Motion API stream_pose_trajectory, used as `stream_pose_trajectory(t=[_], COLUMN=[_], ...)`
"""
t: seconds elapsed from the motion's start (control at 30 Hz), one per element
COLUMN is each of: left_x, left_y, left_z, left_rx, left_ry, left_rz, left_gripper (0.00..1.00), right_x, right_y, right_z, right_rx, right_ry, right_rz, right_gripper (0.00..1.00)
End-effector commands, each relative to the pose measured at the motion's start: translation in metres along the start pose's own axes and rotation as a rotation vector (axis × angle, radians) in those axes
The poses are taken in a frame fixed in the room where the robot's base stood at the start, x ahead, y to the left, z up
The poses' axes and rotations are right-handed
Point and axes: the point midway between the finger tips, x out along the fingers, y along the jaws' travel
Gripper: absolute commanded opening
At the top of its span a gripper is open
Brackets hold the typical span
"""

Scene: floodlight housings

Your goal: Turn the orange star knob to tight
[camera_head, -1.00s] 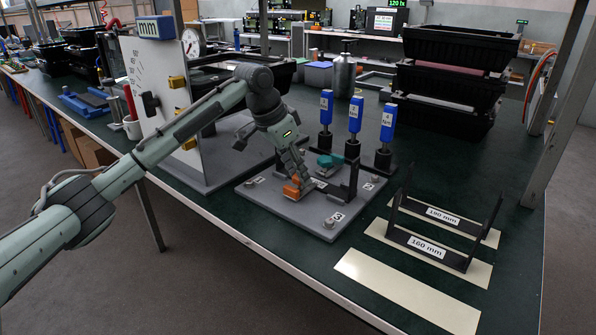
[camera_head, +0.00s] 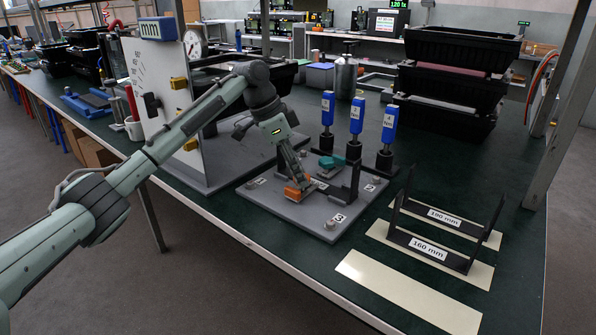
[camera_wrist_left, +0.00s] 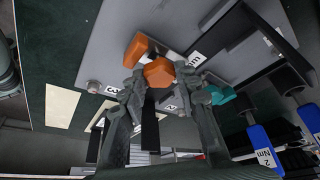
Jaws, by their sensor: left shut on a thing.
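The orange star knob (camera_head: 292,194) sits low on a grey plate with numbered labels (camera_head: 290,212). My left gripper (camera_head: 299,183) reaches down to it from above and is shut on it. In the left wrist view, the two fingers of my left gripper (camera_wrist_left: 160,80) stand on either side of the rounded orange knob (camera_wrist_left: 158,72). A second orange piece (camera_wrist_left: 136,49) shows beside it, and whether it is part of the knob I cannot tell. The fingertips hide part of the knob. My right gripper is in neither view.
A teal handle (camera_head: 331,161) and a black upright bracket (camera_head: 352,183) stand close to the right of my gripper. Three blue-handled torque tools (camera_head: 356,116) stand behind. A marked white panel (camera_head: 150,75) rises at left. Black brackets on cream strips (camera_head: 430,245) lie right.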

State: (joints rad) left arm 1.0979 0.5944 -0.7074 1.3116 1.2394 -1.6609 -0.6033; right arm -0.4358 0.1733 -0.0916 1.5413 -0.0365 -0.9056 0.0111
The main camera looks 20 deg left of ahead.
Motion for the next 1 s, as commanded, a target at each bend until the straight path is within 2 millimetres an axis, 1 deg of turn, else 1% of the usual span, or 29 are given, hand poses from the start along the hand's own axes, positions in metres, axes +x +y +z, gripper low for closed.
stream_pose_trajectory(t=[0.17, 0.2, 0.37, 0.63, 0.73, 0.87, 1.0], left_x=[-0.001, -0.001, -0.001, -0.001, -0.006, -0.024, -0.055], left_y=[0.000, 0.000, 0.000, 0.000, -0.001, -0.001, -0.001], left_z=[0.000, 0.000, 0.000, 0.000, 0.000, 0.000, -0.001], left_rx=[-0.001, -0.001, -0.002, -0.002, -0.002, -0.003, -0.002], left_ry=[-0.001, -0.001, -0.001, 0.000, 0.000, 0.002, 0.002], left_rz=[-0.001, -0.001, -0.002, -0.001, -0.002, -0.004, -0.005], left_gripper=[0.02, 0.32, 0.52, 0.52, 0.52, 0.52, 0.52], right_x=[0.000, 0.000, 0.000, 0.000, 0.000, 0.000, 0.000], right_y=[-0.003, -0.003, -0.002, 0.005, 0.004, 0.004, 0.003], right_z=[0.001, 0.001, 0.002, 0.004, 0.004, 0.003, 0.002], right_rx=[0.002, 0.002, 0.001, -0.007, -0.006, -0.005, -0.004], right_ry=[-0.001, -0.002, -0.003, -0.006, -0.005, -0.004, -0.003], right_rz=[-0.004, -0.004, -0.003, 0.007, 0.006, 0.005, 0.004], right_gripper=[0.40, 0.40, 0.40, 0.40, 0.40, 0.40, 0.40])
